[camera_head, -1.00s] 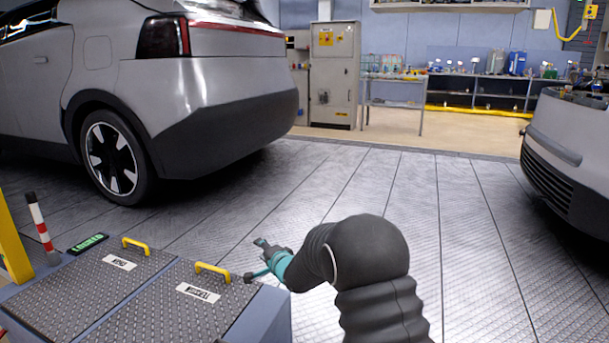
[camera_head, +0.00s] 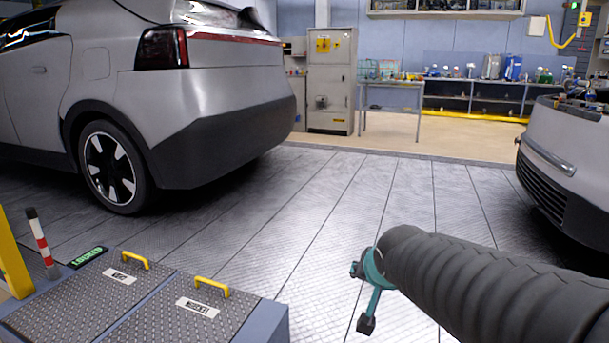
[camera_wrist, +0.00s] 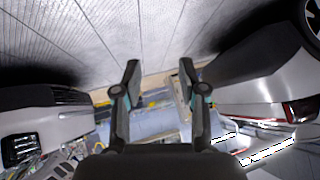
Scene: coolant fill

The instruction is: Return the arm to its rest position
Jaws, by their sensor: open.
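My gripper (camera_wrist: 160,82) is open and empty in the wrist view, its two dark fingers apart with nothing between them. The wrist picture is upside down, with the floor at the top. In the head view my arm reaches in from the lower right in its black ribbed sleeve, and its teal wrist part shows over the floor. The gripper's fingers cannot be made out clearly there.
A silver car (camera_head: 215,115) stands at the left and another vehicle (camera_head: 560,155) at the right. A dark-topped box with yellow handles (camera_head: 150,300) is at the lower left, beside a red-and-white post (camera_head: 41,243). A grey cabinet (camera_head: 331,85) and a workbench (camera_head: 475,97) are at the back. The middle floor (camera_head: 330,200) is clear.

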